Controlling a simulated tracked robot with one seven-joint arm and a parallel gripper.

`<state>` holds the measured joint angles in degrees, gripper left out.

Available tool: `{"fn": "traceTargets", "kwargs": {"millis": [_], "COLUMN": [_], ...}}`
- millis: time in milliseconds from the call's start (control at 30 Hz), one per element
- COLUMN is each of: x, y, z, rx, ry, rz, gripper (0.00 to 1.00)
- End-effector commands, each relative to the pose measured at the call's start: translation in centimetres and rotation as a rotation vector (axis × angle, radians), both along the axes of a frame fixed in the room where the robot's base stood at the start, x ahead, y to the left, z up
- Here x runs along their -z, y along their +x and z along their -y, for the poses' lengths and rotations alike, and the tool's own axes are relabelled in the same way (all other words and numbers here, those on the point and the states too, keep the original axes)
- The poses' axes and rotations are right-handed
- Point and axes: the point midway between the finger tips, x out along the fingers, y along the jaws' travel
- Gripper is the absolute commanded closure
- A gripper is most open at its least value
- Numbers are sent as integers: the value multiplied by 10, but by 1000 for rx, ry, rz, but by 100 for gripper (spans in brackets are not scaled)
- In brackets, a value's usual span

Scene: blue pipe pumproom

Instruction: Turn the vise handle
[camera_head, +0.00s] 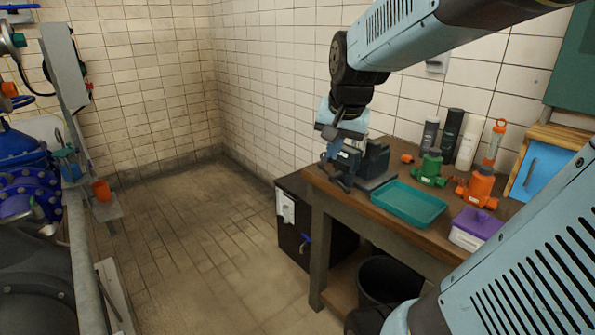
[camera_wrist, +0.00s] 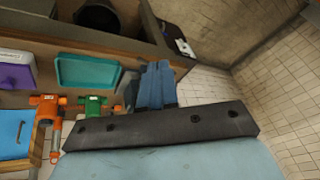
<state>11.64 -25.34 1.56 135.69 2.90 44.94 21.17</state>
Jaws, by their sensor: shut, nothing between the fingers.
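The vise (camera_head: 372,160) is a dark grey block on the far left corner of the wooden workbench (camera_head: 318,177). My gripper (camera_head: 338,183) is at the vise's left front side, pointing down, and its fingers are shut with nothing between them. The gripper overlaps the vise in the head view, so I cannot tell whether it touches it. The vise handle is not clearly visible; my gripper hides that side. In the wrist view my blue gripper (camera_wrist: 157,85) shows beyond a dark bar, over the bench corner, and the vise is mostly hidden.
A teal tray (camera_head: 409,204) lies right of the vise. Behind it stand a green valve (camera_head: 429,169), an orange valve (camera_head: 479,188) and several cylinders. A purple-lidded box (camera_head: 477,224) is at the front. A black bin (camera_head: 388,280) stands below. Floor left of the bench is clear.

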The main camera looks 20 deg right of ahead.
Motion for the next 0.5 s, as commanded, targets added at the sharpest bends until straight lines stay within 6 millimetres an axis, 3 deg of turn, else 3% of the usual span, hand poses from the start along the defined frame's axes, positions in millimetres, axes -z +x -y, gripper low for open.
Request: {"fn": "traceTargets", "kwargs": {"millis": [200, 500], "x": [24, 54], "y": [56, 98], "z": [51, 106], "rx": [301, 586], "ry": [111, 214], "rz": [-21, -24], "gripper": [100, 100]}}
